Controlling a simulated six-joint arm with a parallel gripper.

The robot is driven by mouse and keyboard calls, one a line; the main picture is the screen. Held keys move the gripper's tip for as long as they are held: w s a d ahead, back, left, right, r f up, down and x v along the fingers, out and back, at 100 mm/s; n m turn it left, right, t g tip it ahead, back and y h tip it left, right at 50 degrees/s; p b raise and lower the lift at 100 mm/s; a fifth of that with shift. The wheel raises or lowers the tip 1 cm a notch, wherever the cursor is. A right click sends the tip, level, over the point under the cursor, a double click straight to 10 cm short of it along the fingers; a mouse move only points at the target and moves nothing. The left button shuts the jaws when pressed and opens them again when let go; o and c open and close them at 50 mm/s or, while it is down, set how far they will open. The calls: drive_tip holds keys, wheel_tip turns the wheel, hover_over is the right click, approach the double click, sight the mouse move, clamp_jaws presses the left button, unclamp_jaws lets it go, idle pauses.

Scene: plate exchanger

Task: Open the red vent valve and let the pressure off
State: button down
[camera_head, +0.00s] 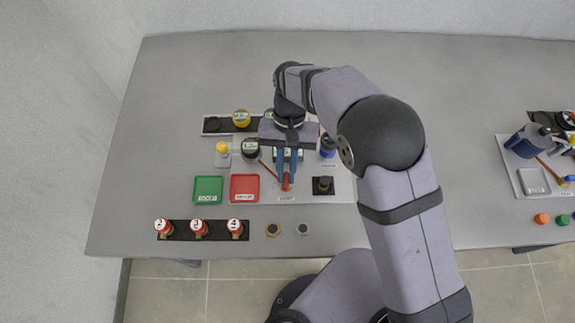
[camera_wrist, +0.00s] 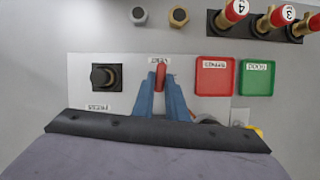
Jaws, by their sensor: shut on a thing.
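The red vent valve (camera_head: 286,184) stands on the light panel, above a small white label. In the wrist view the red valve handle (camera_wrist: 160,76) shows upright between the fingertips. My gripper (camera_head: 287,174) has its blue fingers shut on the red handle; the fingers also show in the wrist view (camera_wrist: 160,88). My wrist hides part of the panel behind the valve, including most of a gauge or display there.
A black fitting (camera_head: 323,185) sits right of the valve. A red tray (camera_head: 244,188) and a green tray (camera_head: 208,189) lie left. Several red-capped numbered parts stand in a black rack (camera_head: 217,230) in front. A blue-topped part (camera_head: 327,147) stands close beside my wrist.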

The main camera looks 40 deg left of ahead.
drive_tip(key=shift+a+n, duration=0.1)
drive_tip(key=shift+n, duration=0.5)
drive_tip(key=shift+t, duration=0.3)
drive_tip(key=c, duration=1.8)
unclamp_jaws()
drive_tip(key=shift+o, duration=0.2)
drive_tip(key=shift+r, duration=0.1)
drive_tip(key=shift+w+a+r+b, duration=0.15)
drive_tip(key=shift+a+r+b, duration=0.05)
drive_tip(key=shift+r+b, duration=0.25)
drive_tip(key=b+v, duration=0.1)
drive_tip(key=v, duration=0.5)
drive_tip(key=shift+b, duration=0.3)
drive_tip(key=shift+a+r, duration=0.1)
